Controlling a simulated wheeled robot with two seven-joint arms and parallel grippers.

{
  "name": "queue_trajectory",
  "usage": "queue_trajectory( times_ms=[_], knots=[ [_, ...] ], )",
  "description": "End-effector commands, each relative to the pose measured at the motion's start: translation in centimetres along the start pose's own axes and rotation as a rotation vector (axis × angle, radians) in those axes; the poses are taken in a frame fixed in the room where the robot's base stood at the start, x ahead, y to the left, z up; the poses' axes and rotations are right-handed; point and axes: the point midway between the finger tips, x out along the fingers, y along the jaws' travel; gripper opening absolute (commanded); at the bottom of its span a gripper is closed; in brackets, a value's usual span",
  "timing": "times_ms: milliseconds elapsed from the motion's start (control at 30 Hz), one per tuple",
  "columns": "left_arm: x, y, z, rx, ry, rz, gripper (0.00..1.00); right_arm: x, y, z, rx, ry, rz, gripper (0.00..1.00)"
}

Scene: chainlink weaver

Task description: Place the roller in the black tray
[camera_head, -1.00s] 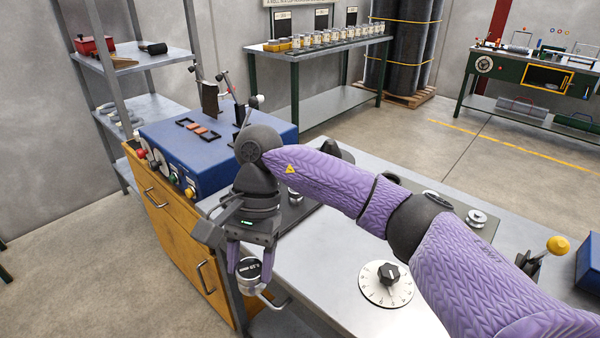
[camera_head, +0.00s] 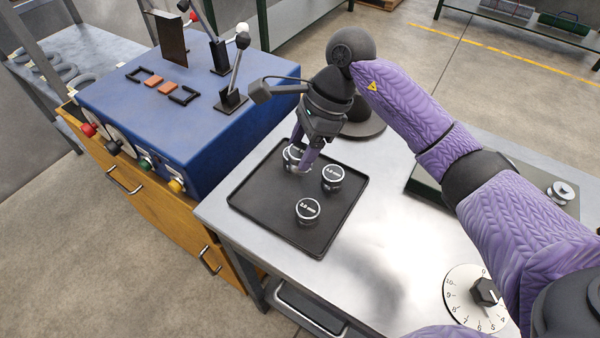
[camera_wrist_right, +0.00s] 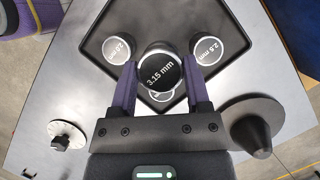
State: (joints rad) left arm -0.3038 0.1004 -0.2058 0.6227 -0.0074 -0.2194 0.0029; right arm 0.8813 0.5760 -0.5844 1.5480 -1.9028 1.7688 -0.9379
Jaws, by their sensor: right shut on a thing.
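My right gripper (camera_head: 300,158) is shut on a metal roller (camera_head: 291,152) with a dark cap, over the far left part of the black tray (camera_head: 258,213). In the right wrist view the held roller (camera_wrist_right: 160,74) reads "3.15 mm" and sits between the purple fingers. I cannot tell whether it touches the tray floor. My left gripper is out of view.
A blue control box (camera_head: 190,110) with upright levers (camera_head: 232,90) stands close left of the tray. A numbered dial (camera_head: 476,297) lies at the front right. A dark cone-shaped piece (camera_wrist_right: 257,130) is beside the gripper. The bench between tray and dial is clear.

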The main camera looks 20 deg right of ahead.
Motion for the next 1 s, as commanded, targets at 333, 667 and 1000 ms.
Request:
queue_trajectory(
  times_ms=[333, 667, 1000],
  knots=[
    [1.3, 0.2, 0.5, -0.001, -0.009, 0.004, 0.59, 5.9, 0.0, -2.4, 0.0, -0.002, 0.002, 0.0],
    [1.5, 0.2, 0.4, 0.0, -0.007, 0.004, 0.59, 6.8, 0.0, -2.8, -0.003, 0.0, -0.001, 0.0],
    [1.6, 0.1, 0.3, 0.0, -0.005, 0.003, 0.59, 6.9, 0.0, -2.9, -0.003, 0.0, 0.0, 0.76]
  ],
)
